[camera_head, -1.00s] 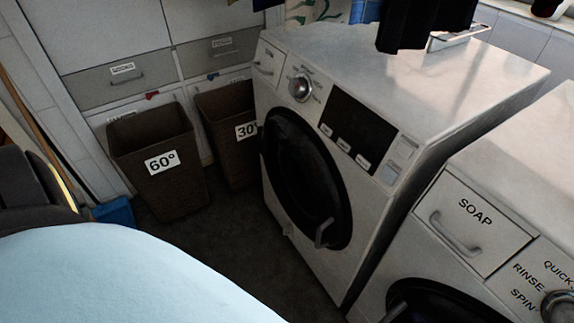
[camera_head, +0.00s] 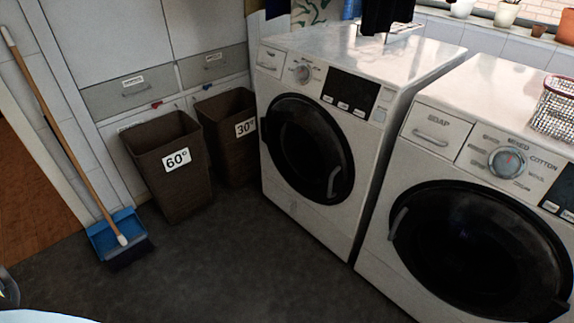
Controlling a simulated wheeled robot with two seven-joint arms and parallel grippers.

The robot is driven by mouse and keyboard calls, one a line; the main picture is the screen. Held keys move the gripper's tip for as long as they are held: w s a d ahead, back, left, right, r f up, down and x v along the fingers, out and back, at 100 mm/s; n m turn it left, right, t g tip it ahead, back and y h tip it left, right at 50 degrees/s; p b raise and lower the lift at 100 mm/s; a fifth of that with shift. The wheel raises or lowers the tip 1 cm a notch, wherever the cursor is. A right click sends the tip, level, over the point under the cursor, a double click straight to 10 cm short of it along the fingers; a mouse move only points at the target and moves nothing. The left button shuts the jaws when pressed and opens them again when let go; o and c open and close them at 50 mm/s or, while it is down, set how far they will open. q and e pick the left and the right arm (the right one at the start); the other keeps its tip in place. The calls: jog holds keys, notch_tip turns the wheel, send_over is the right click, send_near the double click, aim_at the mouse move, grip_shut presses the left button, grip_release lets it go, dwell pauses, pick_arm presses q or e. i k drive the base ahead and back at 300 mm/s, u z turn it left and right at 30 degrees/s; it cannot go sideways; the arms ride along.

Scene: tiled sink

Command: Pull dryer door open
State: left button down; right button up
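Two white front-loading machines stand side by side. The left one, which I take to be the dryer (camera_head: 350,190), has a round dark door (camera_head: 300,150) that is closed. A curved door handle (camera_head: 333,181) sits at the door's right edge. The right machine (camera_head: 385,235) carries a SOAP drawer and has a closed dark round door (camera_head: 480,245) with a handle on its left edge. Neither of my grippers shows in this view. Only a small part of my own body shows at the bottom left corner.
Two brown baskets marked 60° (camera_head: 178,185) and 30° (camera_head: 232,155) stand left of the dryer. A broom (camera_head: 75,150) leans by a blue dustpan (camera_head: 110,230) at the left. A wire basket (camera_head: 555,110) sits on the right machine. The dark floor (camera_head: 240,265) in front is clear.

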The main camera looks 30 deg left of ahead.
aim_at(307, 152)
jog(key=u, duration=0.7)
jog(key=i, duration=1.4)
jog(key=z, duration=2.2)
jog(key=k, duration=1.15)
jog(key=u, duration=1.1)
jog(key=i, duration=0.1)
jog(key=u, duration=0.25)
